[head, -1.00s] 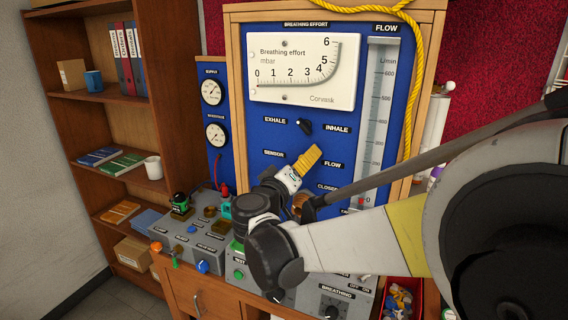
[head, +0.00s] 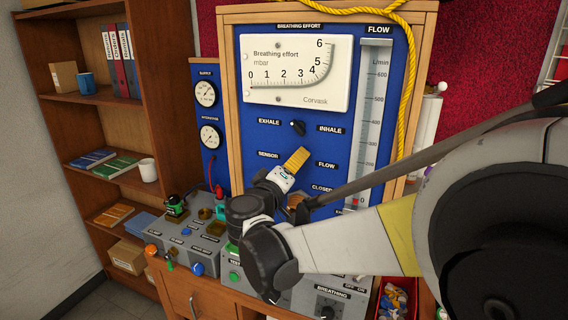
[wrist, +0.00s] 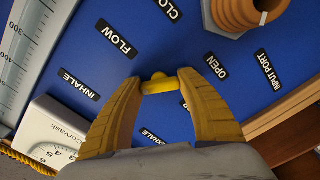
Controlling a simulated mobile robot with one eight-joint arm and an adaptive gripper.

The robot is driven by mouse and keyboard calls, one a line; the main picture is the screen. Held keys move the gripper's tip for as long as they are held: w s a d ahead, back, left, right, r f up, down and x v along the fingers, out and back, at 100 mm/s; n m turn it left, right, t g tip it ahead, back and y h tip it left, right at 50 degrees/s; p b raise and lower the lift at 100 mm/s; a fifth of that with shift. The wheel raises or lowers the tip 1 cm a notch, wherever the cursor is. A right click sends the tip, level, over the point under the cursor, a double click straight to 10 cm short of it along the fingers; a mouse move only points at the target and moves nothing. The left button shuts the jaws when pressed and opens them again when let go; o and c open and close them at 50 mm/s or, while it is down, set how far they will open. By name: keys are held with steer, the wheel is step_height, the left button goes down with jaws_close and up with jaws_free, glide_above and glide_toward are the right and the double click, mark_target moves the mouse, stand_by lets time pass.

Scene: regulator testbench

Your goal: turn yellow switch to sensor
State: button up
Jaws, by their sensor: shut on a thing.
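The yellow switch (wrist: 160,86) is on the blue panel, a short bar with a small rounded bump, seen in the wrist view. My gripper (wrist: 163,83) has its two ribbed yellow fingers at the bar's two ends and is shut on it. In the head view my gripper (head: 297,160) reaches the panel between the SENSOR label (head: 268,155) and the FLOW label (head: 326,165). The fingers hide the switch there. The FLOW label (wrist: 115,38) also shows in the wrist view; SENSOR is not visible there. I cannot tell which label the switch points to.
A black EXHALE/INHALE knob (head: 297,128) sits just above my gripper. A copper-coloured port (wrist: 248,12) is near the OPEN label (wrist: 216,66). A grey control box (head: 190,240) with knobs and lamps stands below left. A yellow rope (head: 407,100) hangs at the panel's right.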

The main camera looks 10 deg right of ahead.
steer(key=n, duration=0.4)
steer(key=shift+n, duration=0.3)
steer(key=n, duration=0.3)
steer(key=shift+n, duration=0.3)
steer(key=n, duration=0.3)
steer(key=shift+n, duration=2.2)
steer(key=o, duration=1.2)
steer(key=shift+c, duration=0.2)
